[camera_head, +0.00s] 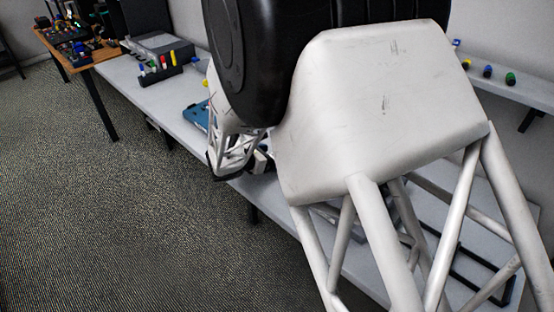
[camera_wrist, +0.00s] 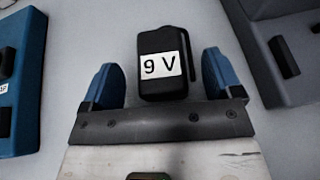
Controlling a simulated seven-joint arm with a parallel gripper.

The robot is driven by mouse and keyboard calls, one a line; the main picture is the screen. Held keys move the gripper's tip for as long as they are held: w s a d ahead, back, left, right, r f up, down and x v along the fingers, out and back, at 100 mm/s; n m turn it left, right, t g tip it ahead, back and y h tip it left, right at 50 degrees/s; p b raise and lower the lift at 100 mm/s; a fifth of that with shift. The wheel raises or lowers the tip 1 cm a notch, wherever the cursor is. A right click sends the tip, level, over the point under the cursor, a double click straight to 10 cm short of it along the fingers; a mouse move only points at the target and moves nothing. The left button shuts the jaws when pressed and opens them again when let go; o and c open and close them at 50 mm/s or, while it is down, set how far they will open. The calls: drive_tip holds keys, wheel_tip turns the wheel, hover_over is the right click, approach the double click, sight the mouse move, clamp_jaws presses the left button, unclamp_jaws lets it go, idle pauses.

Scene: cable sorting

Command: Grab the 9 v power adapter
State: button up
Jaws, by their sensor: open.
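The 9 V power adapter (camera_wrist: 163,85) is a small black block with a white "9 V" label, in the middle of the wrist view. It lies on the pale table surface. My gripper (camera_wrist: 160,80) is open, with one blue finger to the left of the adapter and one to its right. In the head view my own arm covers most of the worktop, and I cannot make out the adapter there.
In the wrist view, a blue device (camera_wrist: 25,85) stands to the left and a grey box (camera_wrist: 280,50) to the right. In the head view, the long pale table (camera_head: 118,76) carries a grey case (camera_head: 160,46) and colored bottles. An orange-brown table (camera_head: 98,56) stands behind.

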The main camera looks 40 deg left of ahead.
drive_tip(key=shift+x, duration=1.1)
drive_tip(key=shift+c, duration=0.3)
drive_tip(key=c, duration=1)
drive_tip(key=shift+r, duration=0.1)
drive_tip(key=shift+r, duration=4.9)
